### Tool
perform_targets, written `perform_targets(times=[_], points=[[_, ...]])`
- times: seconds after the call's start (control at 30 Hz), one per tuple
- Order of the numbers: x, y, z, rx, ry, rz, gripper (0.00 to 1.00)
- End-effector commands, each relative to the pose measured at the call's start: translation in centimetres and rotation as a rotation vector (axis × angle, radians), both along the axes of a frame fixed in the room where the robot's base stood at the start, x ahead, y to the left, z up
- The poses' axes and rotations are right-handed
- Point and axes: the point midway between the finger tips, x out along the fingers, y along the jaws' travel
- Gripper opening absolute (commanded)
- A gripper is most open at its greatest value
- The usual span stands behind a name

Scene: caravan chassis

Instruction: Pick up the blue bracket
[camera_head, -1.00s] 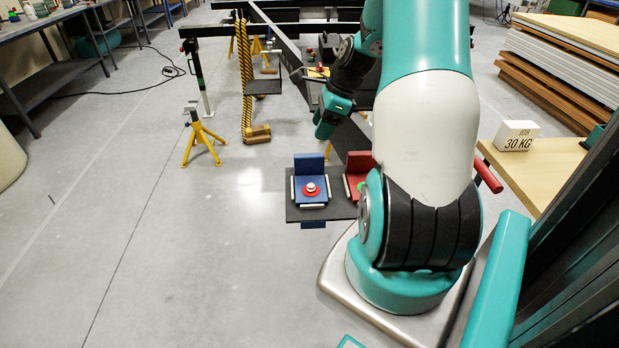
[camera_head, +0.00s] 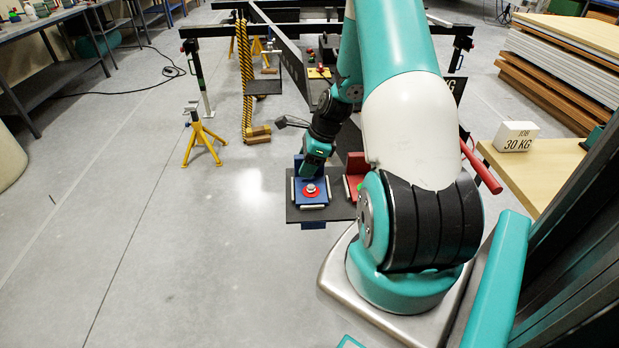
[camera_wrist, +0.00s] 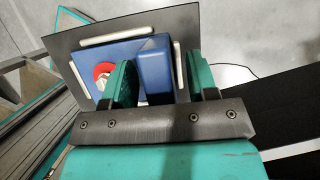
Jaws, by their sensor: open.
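The blue bracket (camera_head: 313,192) rests on a dark tray (camera_head: 338,212), with a red ring and a pale knob on its flat part. In the wrist view the blue bracket (camera_wrist: 155,68) has its raised block between the two green fingers of my gripper (camera_wrist: 163,84). The fingers stand apart, one on each side of the block; I cannot tell whether either touches it. In the head view my gripper (camera_head: 309,168) is over the far part of the bracket and hides some of it.
A red bracket (camera_head: 355,172) sits on the tray just right of the blue one, partly behind my arm. White strips border the blue bracket. A dark chassis beam (camera_head: 282,48) runs behind. A yellow stand (camera_head: 201,140) is at left. The floor left of the tray is clear.

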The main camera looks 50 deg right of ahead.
Motion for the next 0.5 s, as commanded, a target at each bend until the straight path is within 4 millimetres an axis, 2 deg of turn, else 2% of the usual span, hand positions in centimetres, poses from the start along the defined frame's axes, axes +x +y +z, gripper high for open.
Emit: perform_targets(times=[0.07, 0.3, 0.5], points=[[-0.01, -0.03, 0.02, 0.000, 0.000, 0.000, 0.53], [-0.02, -0.04, 0.05, 0.000, 0.000, 0.000, 0.00], [0.01, -0.05, 0.11, 0.000, -0.001, 0.000, 0.00]])
